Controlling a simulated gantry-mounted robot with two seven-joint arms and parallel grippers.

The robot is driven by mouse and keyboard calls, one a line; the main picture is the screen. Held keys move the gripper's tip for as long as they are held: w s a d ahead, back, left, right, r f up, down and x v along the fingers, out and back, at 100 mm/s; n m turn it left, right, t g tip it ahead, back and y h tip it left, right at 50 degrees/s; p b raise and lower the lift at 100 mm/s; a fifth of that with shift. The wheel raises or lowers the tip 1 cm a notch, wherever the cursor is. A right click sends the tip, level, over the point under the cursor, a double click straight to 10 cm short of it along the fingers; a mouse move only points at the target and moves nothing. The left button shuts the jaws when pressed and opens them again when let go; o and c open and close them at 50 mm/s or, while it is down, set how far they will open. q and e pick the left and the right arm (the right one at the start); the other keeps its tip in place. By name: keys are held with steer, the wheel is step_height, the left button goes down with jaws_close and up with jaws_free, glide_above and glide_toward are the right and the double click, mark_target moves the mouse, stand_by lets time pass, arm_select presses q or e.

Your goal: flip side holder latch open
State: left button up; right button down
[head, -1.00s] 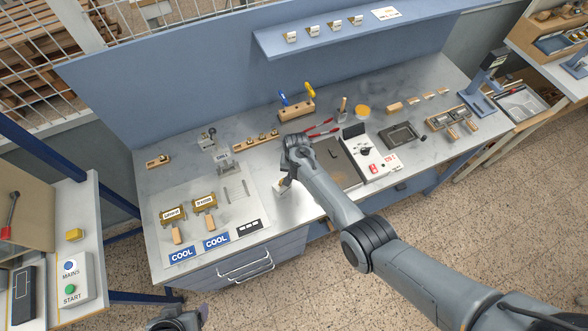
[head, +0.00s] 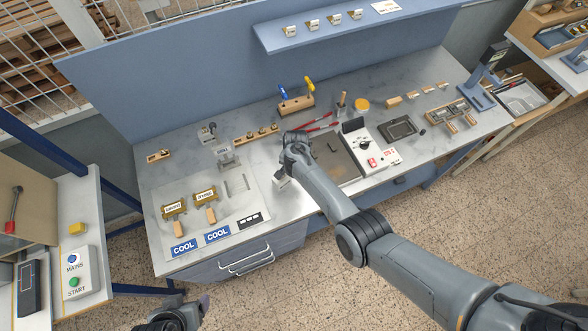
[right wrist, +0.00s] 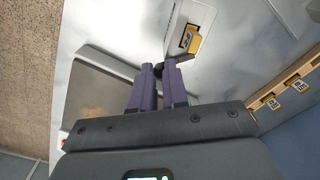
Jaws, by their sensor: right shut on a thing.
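In the right wrist view my right gripper (right wrist: 159,85) has its two purple fingers close together, shut on a small dark knob-like piece (right wrist: 158,71). Just beyond the fingertips is a small yellow and black block with a pale label (right wrist: 190,40), by a pale plate on the bench. I cannot tell surely which part is the side holder latch. In the head view my right arm hides most of this spot; a small pale metal piece (head: 281,183) shows under the wrist. My left gripper (head: 196,314) is partly in view at the bottom edge, away from the bench; its jaws are unclear.
Two labelled brass holders (head: 174,207) with wooden handles lie on a pale mat (head: 238,206), near blue COOL signs (head: 184,246). A wooden rack with coloured handles (head: 296,104) stands behind my right arm. A white control box (head: 372,150) stands to its right.

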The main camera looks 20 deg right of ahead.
stand_by(0.8)
steer(key=c, duration=1.1)
jaws_free()
steer(key=shift+r, duration=0.1)
steer(key=shift+r, duration=0.3)
steer(key=shift+s+d+r+p, duration=0.1)
steer(key=shift+r+p, duration=0.4)
steer(key=shift+r, duration=2)
steer(key=shift+s+r+p, duration=0.1)
steer(key=shift+r+p, duration=0.35)
steer(key=shift+r, duration=2.05)
